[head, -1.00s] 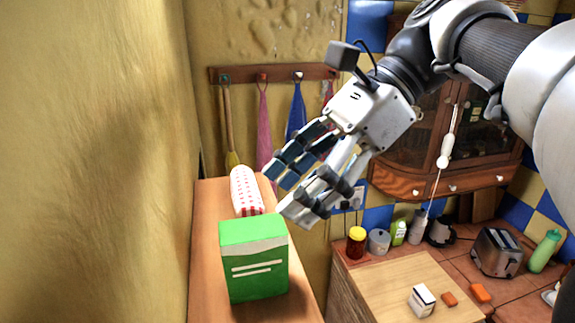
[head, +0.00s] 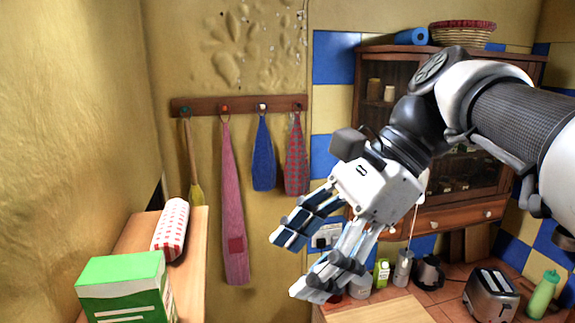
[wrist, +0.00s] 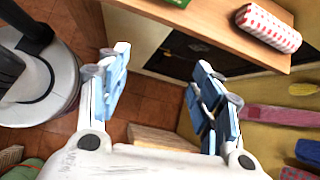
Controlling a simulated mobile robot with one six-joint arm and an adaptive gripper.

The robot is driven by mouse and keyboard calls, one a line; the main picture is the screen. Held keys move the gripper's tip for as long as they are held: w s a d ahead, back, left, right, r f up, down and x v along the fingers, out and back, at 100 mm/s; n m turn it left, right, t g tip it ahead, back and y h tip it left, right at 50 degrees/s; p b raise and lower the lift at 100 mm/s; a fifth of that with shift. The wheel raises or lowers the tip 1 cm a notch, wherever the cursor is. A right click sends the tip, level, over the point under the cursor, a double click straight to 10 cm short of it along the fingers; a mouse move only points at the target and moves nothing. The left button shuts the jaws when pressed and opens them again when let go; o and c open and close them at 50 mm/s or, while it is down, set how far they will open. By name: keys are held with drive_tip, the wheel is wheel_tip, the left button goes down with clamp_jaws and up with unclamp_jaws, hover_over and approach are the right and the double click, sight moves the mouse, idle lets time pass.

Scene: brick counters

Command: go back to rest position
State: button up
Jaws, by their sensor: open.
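My gripper (head: 290,268) is open and empty in the head view, held in the air to the right of the wooden shelf top. Nothing is between the fingers.
Cloths hang from a wall rack (head: 240,104). A toaster (head: 491,294) and a green bottle (head: 542,294) stand on the right counter, below a wooden cabinet (head: 440,215).

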drive_tip(key=s+d+f+n+t+h+b, duration=0.2)
drive_tip(key=f+b, duration=0.6)
drive_tip(key=f, duration=0.7)
drive_tip(key=s+d+f+n+t+h+b, duration=0.2)
drive_tip(key=f+n+b, duration=0.5)
drive_tip(key=f, duration=0.8)
drive_tip(key=s+d+f+n+t+h+b, duration=0.1)
drive_tip(key=s+d+f+n+h+b, duration=0.2)
drive_tip(key=f, duration=1.2)
drive_tip(key=s+d+n+b, duration=0.2)
drive_tip(key=s+d+b, duration=0.1)
drive_tip(key=d+b, duration=0.1)
drive_tip(key=shift+d+f+t+h+b, duration=0.15)
drive_tip(key=shift+d+t+h+b, duration=0.2)
drive_tip(key=shift+b, duration=0.55)
